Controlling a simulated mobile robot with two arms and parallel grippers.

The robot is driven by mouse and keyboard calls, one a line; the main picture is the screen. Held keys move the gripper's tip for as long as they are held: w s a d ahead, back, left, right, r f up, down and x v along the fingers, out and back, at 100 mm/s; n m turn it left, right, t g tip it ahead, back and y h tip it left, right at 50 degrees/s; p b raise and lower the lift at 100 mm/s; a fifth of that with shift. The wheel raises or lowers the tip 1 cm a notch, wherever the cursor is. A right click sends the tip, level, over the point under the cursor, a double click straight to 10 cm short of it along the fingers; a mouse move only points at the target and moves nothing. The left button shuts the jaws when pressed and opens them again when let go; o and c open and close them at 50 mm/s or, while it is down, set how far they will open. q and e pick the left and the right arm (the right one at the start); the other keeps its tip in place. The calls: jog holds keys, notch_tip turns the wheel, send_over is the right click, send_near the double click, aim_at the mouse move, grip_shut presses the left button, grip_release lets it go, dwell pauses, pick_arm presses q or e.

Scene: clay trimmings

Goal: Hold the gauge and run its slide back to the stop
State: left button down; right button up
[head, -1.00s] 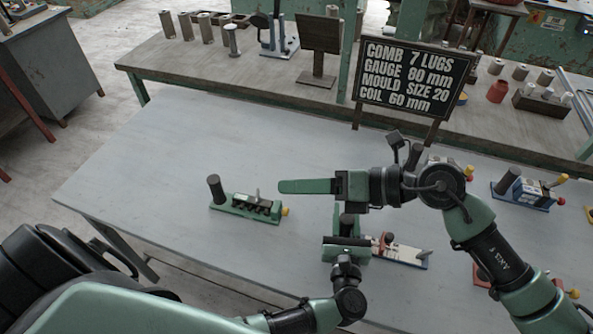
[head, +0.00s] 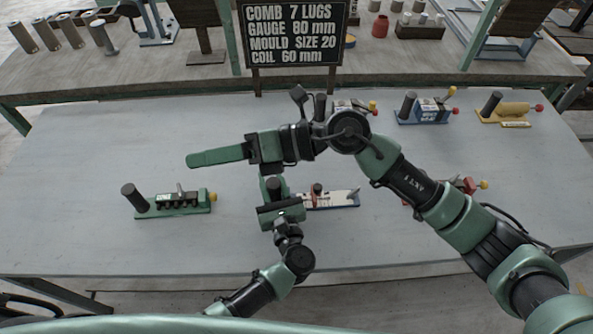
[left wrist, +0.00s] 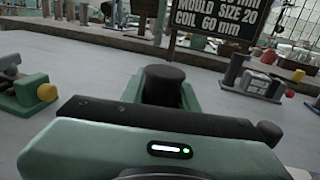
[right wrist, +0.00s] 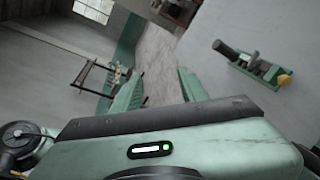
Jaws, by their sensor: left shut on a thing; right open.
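The gauge (head: 335,202) lies on the grey table in the head view. My left gripper (head: 272,188) is shut on the gauge's dark upright handle at the left end. The handle (left wrist: 165,83) stands between the fingers in the left wrist view. My right gripper (head: 192,160) is open and empty, above the table and left of the gauge, pointing left. Its fingers (right wrist: 157,90) are spread apart in the right wrist view. The slide is hidden in both wrist views.
A green tool with a dark handle (head: 175,207) stands left of the gauge. A blue-and-white tool (head: 425,110), a yellow one (head: 507,109) and a partly hidden red one stand to the right. The table's left front is clear.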

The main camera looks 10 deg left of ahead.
jog(key=w+d+f+n+t+h, duration=0.1)
jog(key=w+d+f+n+h, duration=0.45)
jog(key=d+f, duration=0.35)
jog(key=n+t+h, duration=0.2)
jog(key=h, duration=0.4)
send_near(318, 185)
jog(key=x, duration=0.8)
jog(key=shift+s+a+f, duration=0.1)
jog(key=shift+s+f, duration=0.05)
jog(key=shift+f, duration=0.2)
grip_shut()
jog(key=shift+r+y, duration=0.1)
jog(key=shift+y, duration=0.15)
